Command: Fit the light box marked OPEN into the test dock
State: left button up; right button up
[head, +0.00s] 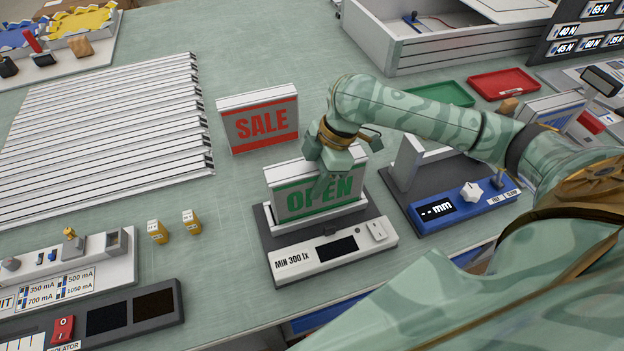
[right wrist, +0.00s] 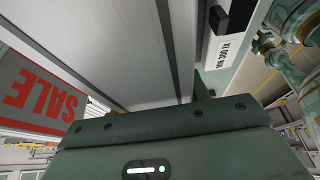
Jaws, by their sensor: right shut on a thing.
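The light box marked OPEN (head: 290,203) is grey with green lettering and a white top. It stands upright at the test dock (head: 292,266), a dark base with a white front panel labelled MIN 300 lx. Its lower edge meets the dock's white holder in the head view; I cannot tell whether it is fully seated. My right gripper (head: 328,180) is shut on this box from above, with a finger across its front face. In the right wrist view, a broad pale surface (right wrist: 120,65) lies close before the gripper, and the dock's label (right wrist: 222,58) shows upside down. My left gripper is not in view.
A red-lettered SALE light box (head: 260,124) stands behind and left. A blue-fronted gauge (head: 462,208) sits close on the right. Long white strips (head: 100,130) cover the left table. My right arm spans the right side.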

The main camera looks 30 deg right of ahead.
jog(key=shift+f, duration=0.35)
jog(key=shift+r, duration=0.1)
jog(key=o, duration=1.4)
jog(key=p+v, duration=0.4)
jog(key=v, duration=0.8)
jog(key=shift+d, duration=0.1)
